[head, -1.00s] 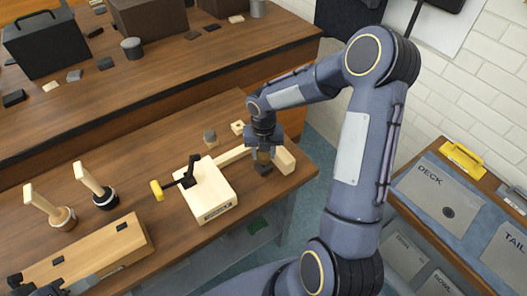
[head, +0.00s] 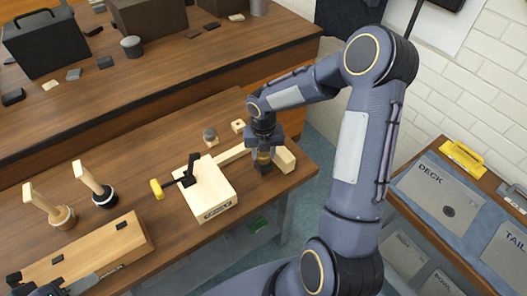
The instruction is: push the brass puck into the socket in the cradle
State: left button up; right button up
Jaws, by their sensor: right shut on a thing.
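My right gripper (head: 264,166) points down at the right end of the near bench, shut on a small brass-coloured piece (head: 264,156) that looks like the puck. The fingers hide most of it. A pale wooden block (head: 207,198) with a black toggle clamp and yellow handle stands to the left. A pale bar (head: 233,154) runs from near it toward the gripper, and another wooden piece (head: 285,159) lies just right of the fingers. I cannot tell which is the cradle, and no socket shows clearly. My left gripper (head: 42,286) is partly visible at the bottom left; its jaws are unclear.
Two wooden-handled tools (head: 47,206) stand at the left, behind a long wooden block (head: 100,252). A grey knob (head: 210,135) and a small holed wooden piece (head: 238,126) lie behind the bar. A side bench (head: 445,195) with labelled panels is at the right.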

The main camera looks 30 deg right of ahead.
aim_at(264, 154)
jog(key=shift+f+b, duration=0.7)
jog(key=shift+f, duration=0.5)
jog(key=o, duration=1.2)
notch_tip(264, 154, up, 8)
jog(key=shift+f, duration=0.1)
